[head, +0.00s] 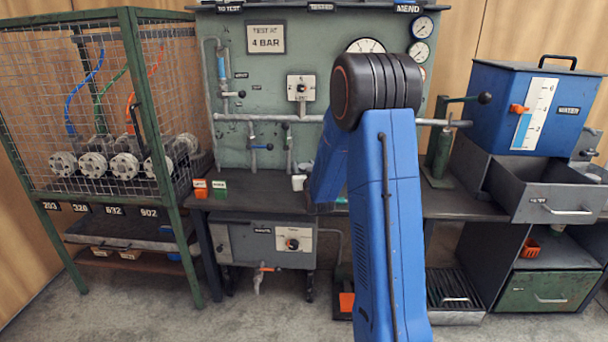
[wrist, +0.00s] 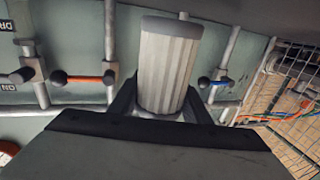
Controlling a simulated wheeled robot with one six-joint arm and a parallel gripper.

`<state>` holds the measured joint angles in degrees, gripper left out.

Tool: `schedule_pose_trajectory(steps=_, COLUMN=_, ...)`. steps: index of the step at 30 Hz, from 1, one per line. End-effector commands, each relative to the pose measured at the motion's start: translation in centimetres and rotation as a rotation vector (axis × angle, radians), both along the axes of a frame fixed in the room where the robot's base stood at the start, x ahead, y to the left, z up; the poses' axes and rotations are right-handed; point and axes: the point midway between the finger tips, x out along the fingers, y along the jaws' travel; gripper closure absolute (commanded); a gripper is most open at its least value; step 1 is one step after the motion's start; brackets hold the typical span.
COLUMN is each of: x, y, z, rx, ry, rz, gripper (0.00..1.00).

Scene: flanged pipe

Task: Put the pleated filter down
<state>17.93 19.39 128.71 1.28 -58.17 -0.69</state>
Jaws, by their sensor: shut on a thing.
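The pleated filter (wrist: 165,68) is a pale ribbed cylinder with a smooth grey end cap. In the wrist view it stands between the two dark fingers of my gripper (wrist: 160,105), which is shut on it. The green panel with its pipes shows behind it. In the head view my blue arm hides the gripper and most or all of the filter. A small white thing (head: 299,182) shows on the bench just left of the arm, but I cannot tell what it is.
The bench top (head: 245,192) is mostly clear left of my arm, with small orange and green blocks (head: 201,188) near its left end. A mesh cage (head: 95,110) stands at left.

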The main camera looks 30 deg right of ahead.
Motion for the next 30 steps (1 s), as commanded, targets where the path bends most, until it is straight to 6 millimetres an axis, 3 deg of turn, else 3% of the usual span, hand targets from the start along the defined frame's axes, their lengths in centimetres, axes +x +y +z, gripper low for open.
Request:
schedule_pose_trajectory(steps=6, x=0.0, y=0.0, z=-2.8, rx=0.001, ry=0.003, rz=0.0, gripper=0.81)
schedule_pose_trajectory(steps=18, x=0.0, y=0.0, z=-3.2, rx=0.0, ry=0.001, rz=0.0, gripper=0.81)
schedule_pose_trajectory(steps=19, x=0.0, y=0.0, z=-3.2, rx=0.0, ry=0.001, rz=0.0, gripper=0.5)
schedule_pose_trajectory(steps=21, x=0.0, y=0.0, z=-3.2, rx=0.0, ry=0.001, rz=0.0, gripper=0.38)
schedule_pose_trajectory(steps=30, x=0.0, y=0.0, z=-3.1, rx=0.0, ry=0.001, rz=0.0, gripper=0.38)
